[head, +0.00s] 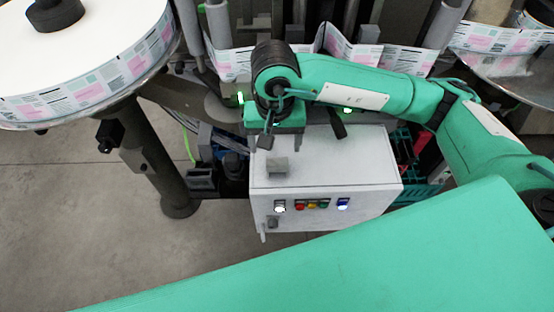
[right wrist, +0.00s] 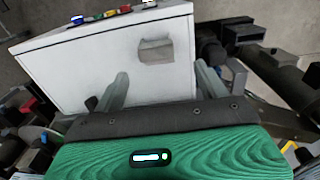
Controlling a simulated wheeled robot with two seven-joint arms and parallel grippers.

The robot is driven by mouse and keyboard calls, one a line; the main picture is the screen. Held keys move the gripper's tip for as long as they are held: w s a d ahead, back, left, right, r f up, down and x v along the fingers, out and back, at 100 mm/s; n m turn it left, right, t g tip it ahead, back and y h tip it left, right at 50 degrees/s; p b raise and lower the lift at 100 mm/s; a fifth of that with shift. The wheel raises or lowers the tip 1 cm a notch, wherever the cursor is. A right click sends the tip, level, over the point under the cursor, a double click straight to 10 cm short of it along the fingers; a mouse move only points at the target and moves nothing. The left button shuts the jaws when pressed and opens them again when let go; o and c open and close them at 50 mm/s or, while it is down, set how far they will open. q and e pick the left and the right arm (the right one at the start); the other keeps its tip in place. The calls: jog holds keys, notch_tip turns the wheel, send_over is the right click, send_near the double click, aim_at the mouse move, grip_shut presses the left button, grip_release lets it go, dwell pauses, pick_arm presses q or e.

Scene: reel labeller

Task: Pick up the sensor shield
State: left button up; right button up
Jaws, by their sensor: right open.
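The sensor shield looks to be the small grey box-shaped piece (head: 278,168) lying on top of the white control box (head: 330,165). It also shows in the right wrist view (right wrist: 156,50), beyond the fingertips and between their lines. My right gripper (head: 280,147) is over the white box, just behind the grey piece in the head view. Its two fingers are spread with nothing between them, as the right wrist view (right wrist: 162,84) also shows. The fingers are apart from the grey piece. My left gripper is in neither view.
The white box carries coloured buttons (head: 312,204) and a lit blue switch on its front. A large label reel (head: 75,50) stands at the left on a dark post (head: 150,160). Label web and machine posts run behind. Teal crates are right of the box. Floor at left is clear.

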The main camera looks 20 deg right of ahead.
aim_at(277, 160)
jog(key=shift+w+f, duration=0.1)
jog(key=shift+f, duration=0.95)
jog(key=shift+f+p, duration=0.6)
jog(key=shift+p, duration=0.1)
jog(key=f, duration=0.1)
jog(key=f+p, duration=0.1)
jog(key=f, duration=0.1)
jog(key=shift+s+d+p, duration=0.2)
jog(key=shift+s+p, duration=0.1)
jog(key=shift+p, duration=0.05)
jog(key=shift+f, duration=0.7)
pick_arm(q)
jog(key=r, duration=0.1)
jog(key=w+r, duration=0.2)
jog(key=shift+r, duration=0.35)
pick_arm(e)
jog(key=c, duration=1.2)
